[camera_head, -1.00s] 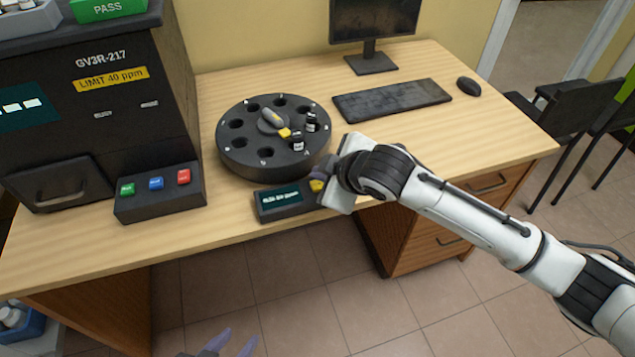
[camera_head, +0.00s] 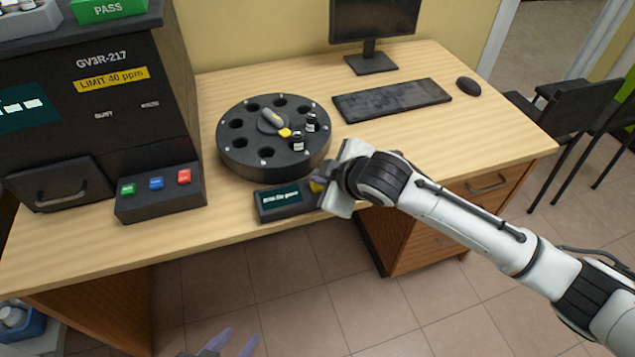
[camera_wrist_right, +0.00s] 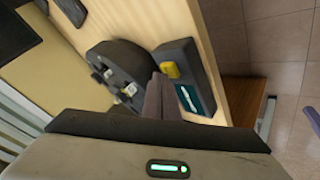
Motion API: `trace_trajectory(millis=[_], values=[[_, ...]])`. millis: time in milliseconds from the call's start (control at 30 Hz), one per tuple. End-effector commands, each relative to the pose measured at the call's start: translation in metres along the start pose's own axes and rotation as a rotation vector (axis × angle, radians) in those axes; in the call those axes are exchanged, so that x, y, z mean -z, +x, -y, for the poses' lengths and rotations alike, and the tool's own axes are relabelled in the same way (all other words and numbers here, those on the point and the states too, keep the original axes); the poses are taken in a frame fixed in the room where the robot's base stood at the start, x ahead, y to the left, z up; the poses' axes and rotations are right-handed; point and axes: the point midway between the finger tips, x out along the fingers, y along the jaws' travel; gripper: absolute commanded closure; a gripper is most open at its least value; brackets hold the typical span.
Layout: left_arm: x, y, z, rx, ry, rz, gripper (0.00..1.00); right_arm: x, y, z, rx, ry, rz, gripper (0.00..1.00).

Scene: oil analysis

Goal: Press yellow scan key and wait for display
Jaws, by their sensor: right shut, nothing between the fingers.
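The small dark scan reader (camera_head: 265,213) sits at the desk's front edge, with a lit display (camera_head: 282,199) whose small text I cannot read. Its yellow scan key (camera_head: 316,187) is partly hidden by my right gripper (camera_head: 322,179) in the head view. In the right wrist view, the yellow key (camera_wrist_right: 172,70) stands on the reader next to the display (camera_wrist_right: 188,98). My right gripper's closed fingers (camera_wrist_right: 155,92) are empty and close beside the key; contact is unclear. My left gripper (camera_head: 232,346) is open and empty at the bottom of the head view.
A round black carousel (camera_head: 235,160) holding small vials stands behind the reader. To the left are a panel with green, blue and red buttons (camera_head: 160,205) and a large dark analyser (camera_head: 120,90). A keyboard (camera_head: 392,101), mouse (camera_head: 468,86) and monitor are further back. The desk's right side is clear.

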Motion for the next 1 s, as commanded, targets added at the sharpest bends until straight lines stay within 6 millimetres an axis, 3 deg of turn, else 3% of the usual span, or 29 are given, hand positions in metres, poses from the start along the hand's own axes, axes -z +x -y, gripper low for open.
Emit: trace_trajectory(millis=[1000], values=[[0.0022,-0.0015,0.0007,0.002,0.0,-0.002,0.6,-0.004,0.0043,0.0037,0.002,0.0,0.003,1.0]])
